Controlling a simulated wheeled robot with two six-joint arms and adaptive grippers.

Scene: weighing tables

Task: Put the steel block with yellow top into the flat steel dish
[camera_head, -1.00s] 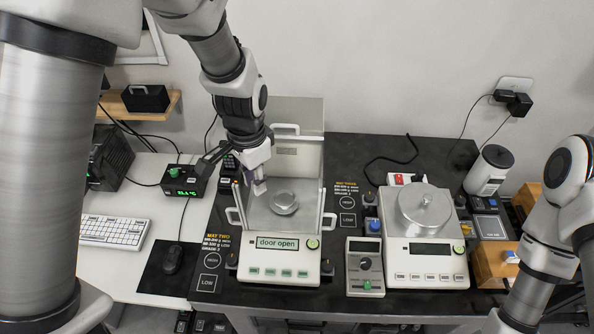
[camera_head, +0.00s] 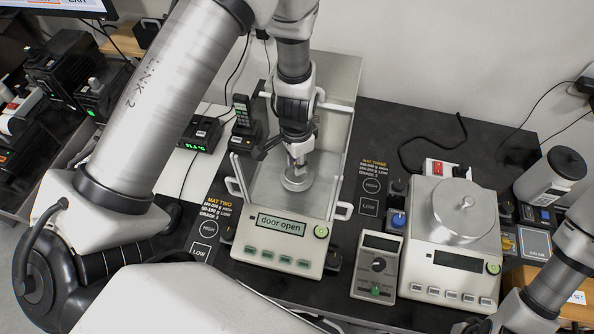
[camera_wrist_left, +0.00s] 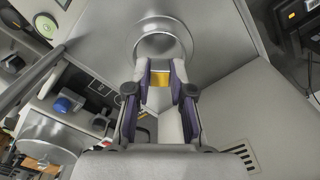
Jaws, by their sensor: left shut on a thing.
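The flat steel dish (camera_head: 297,184) sits on the floor of the open draft chamber of the front-left balance (camera_head: 279,240). My left gripper (camera_head: 299,160) is inside the chamber, pointing down over the dish. In the left wrist view, the left gripper (camera_wrist_left: 160,82) is shut on the steel block with yellow top (camera_wrist_left: 160,78); its yellow face shows between the fingers. The dish (camera_wrist_left: 163,27) shows just beyond the fingertips there. I cannot tell whether the block touches the dish.
The chamber's side walls and raised back panel (camera_head: 336,77) stand close around the left gripper. The balance display reads "door open".

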